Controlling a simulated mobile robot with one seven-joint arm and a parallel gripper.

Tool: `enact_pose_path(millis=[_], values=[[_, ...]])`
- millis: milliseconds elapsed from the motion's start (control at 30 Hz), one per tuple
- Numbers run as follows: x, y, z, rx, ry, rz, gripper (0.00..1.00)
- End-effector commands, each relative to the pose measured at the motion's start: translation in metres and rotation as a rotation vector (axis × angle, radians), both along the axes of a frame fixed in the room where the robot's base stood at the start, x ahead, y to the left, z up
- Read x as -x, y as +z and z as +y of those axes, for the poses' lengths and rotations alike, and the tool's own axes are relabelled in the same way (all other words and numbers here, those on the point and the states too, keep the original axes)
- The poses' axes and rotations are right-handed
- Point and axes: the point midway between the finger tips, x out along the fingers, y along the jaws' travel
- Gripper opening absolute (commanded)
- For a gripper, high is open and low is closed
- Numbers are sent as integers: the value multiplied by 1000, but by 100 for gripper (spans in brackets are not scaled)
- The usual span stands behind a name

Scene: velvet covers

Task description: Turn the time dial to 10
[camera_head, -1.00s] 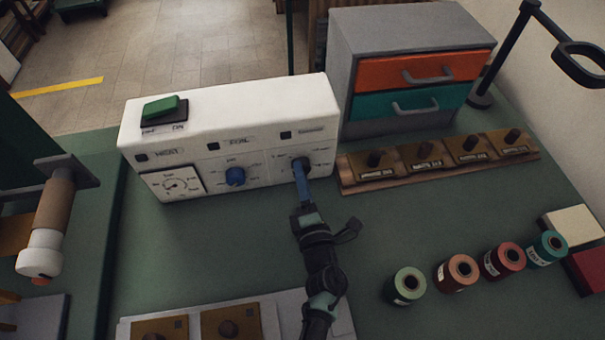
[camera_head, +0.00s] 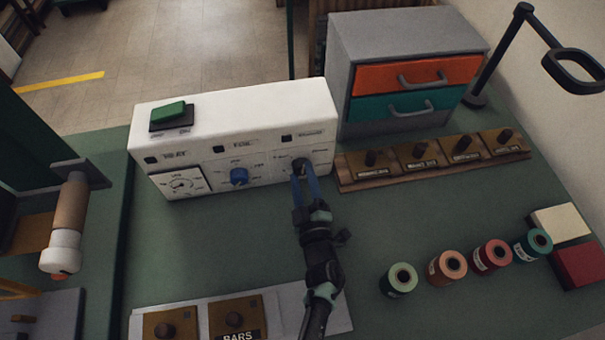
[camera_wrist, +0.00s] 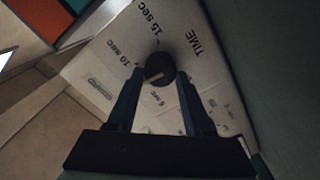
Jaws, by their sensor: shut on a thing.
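The time dial (camera_head: 299,164) is a dark round knob at the right end of the white box's front panel (camera_head: 270,171). In the wrist view the dial (camera_wrist: 159,66) sits between my fingertips, with printed "TIME", "15 sec", "10 sec" and a smaller lower mark around it. A pale line shows on its face, but I cannot tell exactly which mark it points to. My gripper (camera_head: 304,174) has its two blue fingers on either side of the dial and is shut on it; it also shows in the wrist view (camera_wrist: 159,78). The fingers hide part of the panel's lower edge.
A blue dial (camera_head: 239,176) and a gauge (camera_head: 180,184) sit left on the panel; a green switch (camera_head: 168,110) is on top. A drawer cabinet (camera_head: 385,45) and a row of knobbed stamps (camera_head: 435,160) stand right.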

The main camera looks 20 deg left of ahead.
Motion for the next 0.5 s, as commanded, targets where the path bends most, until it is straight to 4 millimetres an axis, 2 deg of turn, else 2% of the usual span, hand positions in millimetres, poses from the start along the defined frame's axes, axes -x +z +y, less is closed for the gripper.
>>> enact_pose_path(millis=[500], values=[[0, 0, -1, -233, -1, 160, 0]])
